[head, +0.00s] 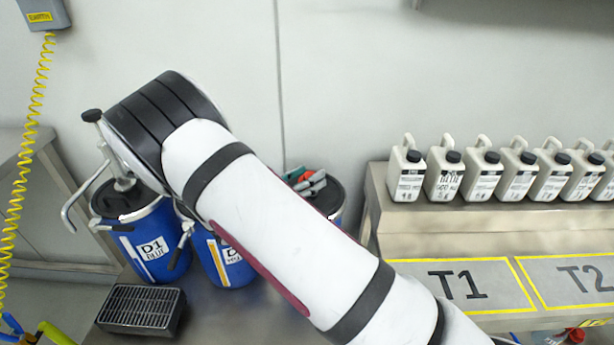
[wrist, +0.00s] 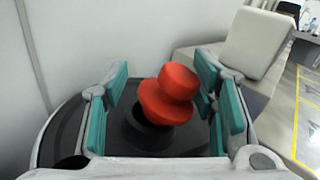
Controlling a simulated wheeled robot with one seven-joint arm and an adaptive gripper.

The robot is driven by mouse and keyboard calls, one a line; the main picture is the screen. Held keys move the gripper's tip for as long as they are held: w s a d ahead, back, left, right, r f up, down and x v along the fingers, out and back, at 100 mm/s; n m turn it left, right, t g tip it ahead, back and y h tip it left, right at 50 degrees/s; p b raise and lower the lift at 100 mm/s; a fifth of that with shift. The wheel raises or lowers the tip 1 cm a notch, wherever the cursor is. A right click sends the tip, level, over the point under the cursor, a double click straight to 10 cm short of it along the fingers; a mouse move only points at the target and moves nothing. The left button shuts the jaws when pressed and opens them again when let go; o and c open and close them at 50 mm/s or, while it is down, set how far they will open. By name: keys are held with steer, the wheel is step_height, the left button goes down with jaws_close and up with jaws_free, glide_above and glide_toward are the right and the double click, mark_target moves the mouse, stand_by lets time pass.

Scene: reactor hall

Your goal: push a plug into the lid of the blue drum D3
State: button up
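A red plug (wrist: 165,105) with a round knob stands tilted over a dark round opening in a black drum lid (wrist: 65,135) in the wrist view. I cannot tell how deep it sits. My gripper (wrist: 162,100) is open around it, its teal pads on either side. The left pad is clear of the plug; the right pad is close to it, and contact is unclear. In the head view my gripper (head: 308,182) is over the lid of the rightmost blue drum (head: 337,217), mostly hidden behind my arm. Its label is hidden.
Blue drums D1 (head: 158,245) and D2 (head: 235,265) stand to the left, with a metal hand pump (head: 120,180) on D1. A black grated box (head: 142,308) is in front. Several white jugs (head: 408,172) line the right bench, behind marked areas T1 (head: 490,275) and T2 (head: 560,272).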

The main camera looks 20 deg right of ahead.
steer(key=shift+a+f, duration=0.1)
steer(key=shift+a, duration=0.1)
steer(key=v, duration=1.1)
steer(key=shift+s+a, duration=0.25)
steer(key=shift+s, duration=0.05)
steer(key=s+d+r+m+g+y, duration=0.6)
steer(key=s+d+r+m+g, duration=0.4)
steer(key=s+d+r+m, duration=0.45)
steer(key=s+a+r+m+t+y, duration=0.2)
steer(key=s+m+y, duration=0.3)
steer(key=s, duration=0.6)
steer(key=s+a+r+m+t+y, duration=0.15)
steer(key=s+m+y, duration=0.4)
steer(key=s, duration=0.55)
step_height(320, 180, up, 16)
steer(key=t+p, duration=0.3)
steer(key=p, duration=1)
steer(key=shift+w+f+p, duration=0.2)
steer(key=shift+p, duration=0.1)
